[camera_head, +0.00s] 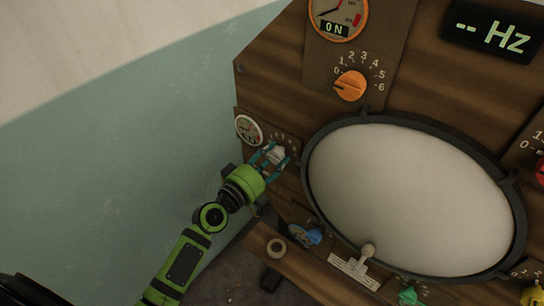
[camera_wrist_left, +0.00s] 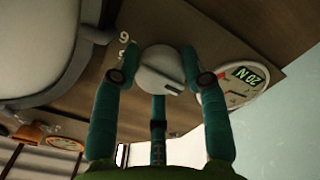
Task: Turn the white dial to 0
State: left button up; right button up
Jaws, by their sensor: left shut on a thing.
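The white dial (camera_head: 278,152) sits on the wooden panel, left of the big round drum face. In the left wrist view the white dial (camera_wrist_left: 158,68) fills the gap between the fingers, with a dark mark on its lower right. My left gripper (camera_head: 272,158) is shut on it, a teal finger on either side and a third finger below. In the left wrist view the gripper (camera_wrist_left: 162,78) hides part of the number scale; a 6 and a 5 show upside down. I cannot tell the dial's exact setting. My right gripper is not in view.
An orange dial (camera_head: 350,86) is above, and the dark-rimmed drum face (camera_head: 410,190) is to the right. A blue dial (camera_head: 305,236) is below. The teal wall side at left is clear.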

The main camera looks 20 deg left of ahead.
pick_arm(q)
jog(key=shift+s+d+f+n, duration=0.15)
jog(key=shift+d+f+n, duration=0.05)
jog(key=shift+f+n, duration=0.2)
jog(key=o, duration=1.2)
jog(key=shift+c, duration=0.2)
jog(key=shift+r, duration=0.2)
jog(key=v, duration=1.2)
